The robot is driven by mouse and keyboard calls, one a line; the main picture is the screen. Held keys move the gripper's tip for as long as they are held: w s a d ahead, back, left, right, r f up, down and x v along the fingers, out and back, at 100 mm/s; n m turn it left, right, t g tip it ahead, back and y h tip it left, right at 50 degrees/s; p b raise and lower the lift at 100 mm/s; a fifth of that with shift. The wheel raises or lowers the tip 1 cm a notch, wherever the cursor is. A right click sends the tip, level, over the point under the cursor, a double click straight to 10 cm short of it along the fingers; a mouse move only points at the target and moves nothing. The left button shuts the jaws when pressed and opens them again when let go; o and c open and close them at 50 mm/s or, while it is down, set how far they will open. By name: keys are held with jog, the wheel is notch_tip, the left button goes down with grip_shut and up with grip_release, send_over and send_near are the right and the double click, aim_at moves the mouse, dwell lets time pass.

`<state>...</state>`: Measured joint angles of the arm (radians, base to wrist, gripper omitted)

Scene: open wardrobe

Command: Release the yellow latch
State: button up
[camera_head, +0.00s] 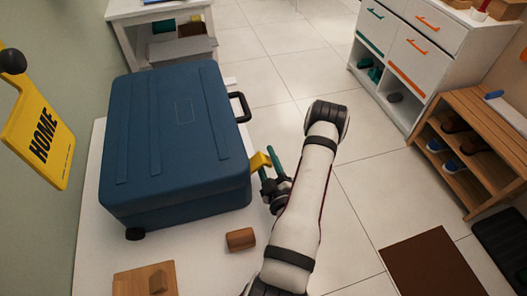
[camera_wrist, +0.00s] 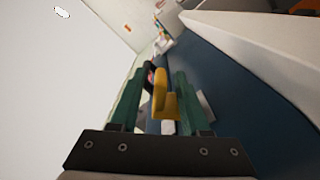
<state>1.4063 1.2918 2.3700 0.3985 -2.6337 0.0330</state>
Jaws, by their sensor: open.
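A yellow latch (camera_head: 259,160) sticks out from the right side of a closed blue suitcase (camera_head: 170,135), near its front corner. My gripper (camera_head: 267,176) is beside that side of the suitcase, with its green fingers at the latch. In the wrist view the yellow latch (camera_wrist: 163,98) shows between the two green fingers of my gripper (camera_wrist: 158,95), which stand apart. I cannot tell whether either finger touches the latch. The suitcase shows there as a dark blue surface (camera_wrist: 225,85) behind and to the right.
The suitcase lies on a white table (camera_head: 190,245). A small brown block (camera_head: 240,239) and a wooden board (camera_head: 130,283) are in front of it. A black handle (camera_head: 240,107) juts from its right side. A yellow HOME sign (camera_head: 45,140) hangs at left.

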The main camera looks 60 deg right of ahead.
jog(key=x, duration=0.2)
jog(key=shift+w+d, duration=0.2)
jog(key=shift+d, duration=0.05)
jog(key=shift+c, duration=0.2)
grip_shut()
